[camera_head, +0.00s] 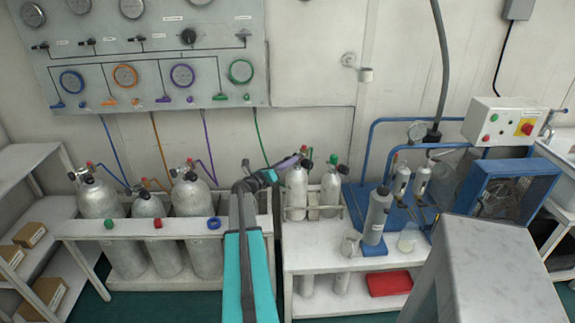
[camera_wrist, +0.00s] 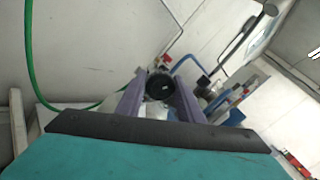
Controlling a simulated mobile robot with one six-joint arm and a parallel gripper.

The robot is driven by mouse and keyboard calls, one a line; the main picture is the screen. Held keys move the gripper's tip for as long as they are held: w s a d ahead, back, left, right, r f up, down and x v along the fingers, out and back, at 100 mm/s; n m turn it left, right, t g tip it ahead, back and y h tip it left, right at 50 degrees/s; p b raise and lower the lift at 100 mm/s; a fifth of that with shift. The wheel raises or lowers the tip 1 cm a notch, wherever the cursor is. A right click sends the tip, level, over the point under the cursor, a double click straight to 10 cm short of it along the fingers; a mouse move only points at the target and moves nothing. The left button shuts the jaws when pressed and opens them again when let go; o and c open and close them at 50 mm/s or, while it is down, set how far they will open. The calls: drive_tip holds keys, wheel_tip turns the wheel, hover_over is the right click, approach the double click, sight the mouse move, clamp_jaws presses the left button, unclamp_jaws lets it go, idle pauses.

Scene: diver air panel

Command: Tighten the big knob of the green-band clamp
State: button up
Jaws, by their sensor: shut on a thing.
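My gripper (camera_head: 295,161) reaches right from the end of my arm to the top of the left small cylinder (camera_head: 297,192) in the rack. In the wrist view, my gripper (camera_wrist: 160,84) has its two purple-grey fingers on either side of a round black knob (camera_wrist: 159,87), shut on it. The knob also shows at the fingertips in the head view (camera_head: 307,164). The clamp body and any green band under the knob are hidden. The right small cylinder (camera_head: 331,190) stands beside it, with a green top (camera_head: 334,158) and a dark knob (camera_head: 343,169).
A green hose (camera_head: 259,137) hangs from the wall panel (camera_head: 150,75) behind my arm, and curves at left in the wrist view (camera_wrist: 29,60). Large cylinders (camera_head: 97,198) stand left.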

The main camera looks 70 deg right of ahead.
drive_tip(key=shift+f+m+b, duration=0.15)
drive_tip(key=shift+m+b, duration=0.85)
drive_tip(key=shift+b, duration=0.3)
drive_tip(key=shift+f+m+b, duration=0.15)
drive_tip(key=shift+m+b, duration=0.85)
drive_tip(key=shift+b, duration=0.25)
drive_tip(key=m+b, duration=0.3)
drive_tip(key=b, duration=0.1)
drive_tip(key=m+y+b, duration=0.1)
drive_tip(key=m+b, duration=0.6)
drive_tip(key=b, duration=0.1)
drive_tip(key=shift+d+b, duration=0.1)
drive_tip(key=shift+b, duration=0.2)
drive_tip(key=shift+s+r+m, duration=0.1)
drive_tip(key=shift+r+m, duration=0.05)
drive_tip(key=shift+m, duration=0.35)
drive_tip(key=o, duration=1)
drive_tip(key=shift+r, duration=0.15)
drive_tip(key=shift+n+p, duration=0.3)
